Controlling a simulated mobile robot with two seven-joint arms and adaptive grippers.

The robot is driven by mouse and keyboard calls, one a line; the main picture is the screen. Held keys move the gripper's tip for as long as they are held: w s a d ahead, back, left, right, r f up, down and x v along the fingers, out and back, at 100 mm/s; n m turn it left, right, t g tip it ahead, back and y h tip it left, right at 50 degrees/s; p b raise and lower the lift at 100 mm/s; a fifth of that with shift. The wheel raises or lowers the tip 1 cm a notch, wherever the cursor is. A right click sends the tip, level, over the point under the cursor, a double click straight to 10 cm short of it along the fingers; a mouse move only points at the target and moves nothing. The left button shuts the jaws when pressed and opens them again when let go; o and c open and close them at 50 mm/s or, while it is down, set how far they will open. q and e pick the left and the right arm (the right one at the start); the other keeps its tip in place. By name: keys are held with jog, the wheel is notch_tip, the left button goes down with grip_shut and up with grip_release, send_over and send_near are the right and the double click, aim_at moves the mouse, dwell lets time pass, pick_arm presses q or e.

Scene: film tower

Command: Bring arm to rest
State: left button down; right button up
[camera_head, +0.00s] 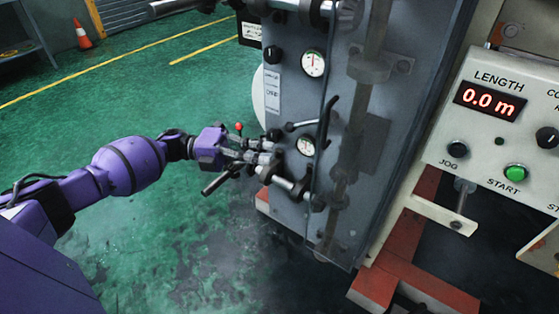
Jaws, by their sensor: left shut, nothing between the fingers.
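My left arm reaches in from the left, purple and raised off the floor. My left gripper (268,152) is shut and empty, with its fingertips close to the lower fittings on the front of the grey machine panel (290,100). Just below the fingers is a metal shaft (290,183) with a black handle (215,184). I cannot tell whether the fingers touch the panel or the shaft. My right gripper is not in view.
Two gauges (313,64) and a black lever (329,118) are on the panel. At right is a control box (500,120) reading 0.0 m, with a green START button (515,172). Red-orange beams (420,288) lie below. The green floor (150,95) at left is clear; a cone (82,35) stands far off.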

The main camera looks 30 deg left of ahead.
pick_arm(q)
jog(key=shift+a, duration=0.6)
